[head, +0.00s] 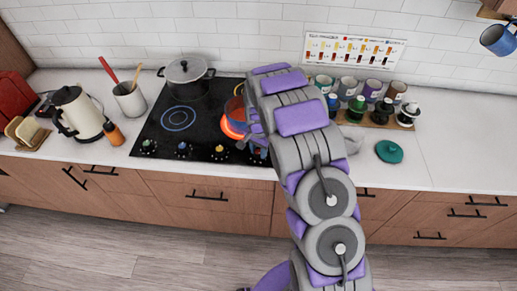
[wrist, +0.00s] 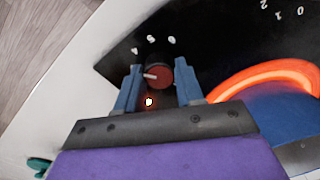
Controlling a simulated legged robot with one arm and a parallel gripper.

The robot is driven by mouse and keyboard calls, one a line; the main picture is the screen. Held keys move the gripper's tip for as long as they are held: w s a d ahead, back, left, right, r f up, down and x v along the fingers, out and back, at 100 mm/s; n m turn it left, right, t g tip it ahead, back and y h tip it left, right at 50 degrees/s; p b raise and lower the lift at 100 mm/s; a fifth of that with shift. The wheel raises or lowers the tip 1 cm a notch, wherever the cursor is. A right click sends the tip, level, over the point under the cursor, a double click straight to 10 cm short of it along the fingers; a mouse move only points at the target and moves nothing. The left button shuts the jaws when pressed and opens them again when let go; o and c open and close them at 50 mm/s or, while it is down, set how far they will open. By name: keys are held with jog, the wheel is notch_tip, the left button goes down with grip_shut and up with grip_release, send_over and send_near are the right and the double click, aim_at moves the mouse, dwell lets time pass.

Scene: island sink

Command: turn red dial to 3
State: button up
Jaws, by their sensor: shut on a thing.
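The red dial (wrist: 159,77) is on the black cooktop, with a pale pointer line towards the picture's left. My gripper (wrist: 160,70) is shut on the dial, one blue finger on each side. Small white marks (wrist: 151,39) lie around the dial; they are too blurred to read. In the head view my arm hides the red dial and most of the gripper.
Other dials (head: 183,149) line the front edge of the cooktop (head: 150,133). A lidded pot (head: 187,78) stands at the back. Cups and bottles stand right of my arm.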

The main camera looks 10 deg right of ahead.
aim_at(258, 151)
jog(key=shift+m, duration=0.4)
jog(key=o, duration=1)
jog(key=shift+a, duration=0.15)
jog(key=shift+o, duration=0.2)
notch_tip(258, 151, up, 17)
jog(key=p, duration=0.1)
jog(key=shift+r, duration=0.15)
